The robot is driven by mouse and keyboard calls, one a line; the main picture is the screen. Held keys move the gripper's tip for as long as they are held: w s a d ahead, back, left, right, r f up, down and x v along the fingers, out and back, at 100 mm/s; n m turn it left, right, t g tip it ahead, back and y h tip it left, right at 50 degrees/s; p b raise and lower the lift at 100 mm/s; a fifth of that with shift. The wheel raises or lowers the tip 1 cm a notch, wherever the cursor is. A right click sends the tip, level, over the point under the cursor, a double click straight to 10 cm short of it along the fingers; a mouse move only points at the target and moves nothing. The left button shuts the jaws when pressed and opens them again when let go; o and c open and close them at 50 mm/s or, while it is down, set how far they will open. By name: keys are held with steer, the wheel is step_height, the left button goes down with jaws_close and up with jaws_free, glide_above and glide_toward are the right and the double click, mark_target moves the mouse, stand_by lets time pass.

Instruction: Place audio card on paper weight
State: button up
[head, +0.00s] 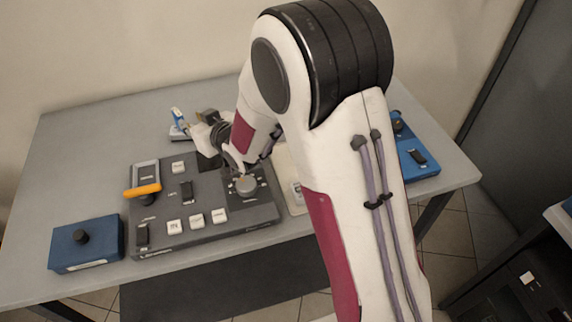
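My gripper (204,124) is beyond the back edge of the grey control panel, small in view and partly hidden by my own wrist. A small blue-and-white upright piece (178,117), possibly the audio card, is just left of the gripper. It appears tilted, above or on a small pale base (178,133); I cannot tell whether they touch or whether the gripper holds the piece. I cannot surely make out the paper weight; the pale base may be it.
The grey control panel (235,216) has buttons and a round knob (246,185). An orange-handled device (142,191) lies at its left. A blue box (86,244) stands front left, another blue unit (415,160) at right. The grey table (85,150) is clear at back left.

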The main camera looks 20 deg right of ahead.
steer(key=shift+d+r, duration=0.1)
steer(key=s+d+r+m+g+h, duration=0.35)
steer(key=s+d+r, duration=0.65)
steer(key=s+d, duration=0.45)
steer(key=s+d+m+g+h, duration=0.1)
steer(key=s+d+g, duration=0.2)
steer(key=s, duration=2.2)
steer(key=shift+s+d+r+h, duration=0.2)
steer(key=shift+d+r+h, duration=0.15)
steer(key=shift+d, duration=0.35)
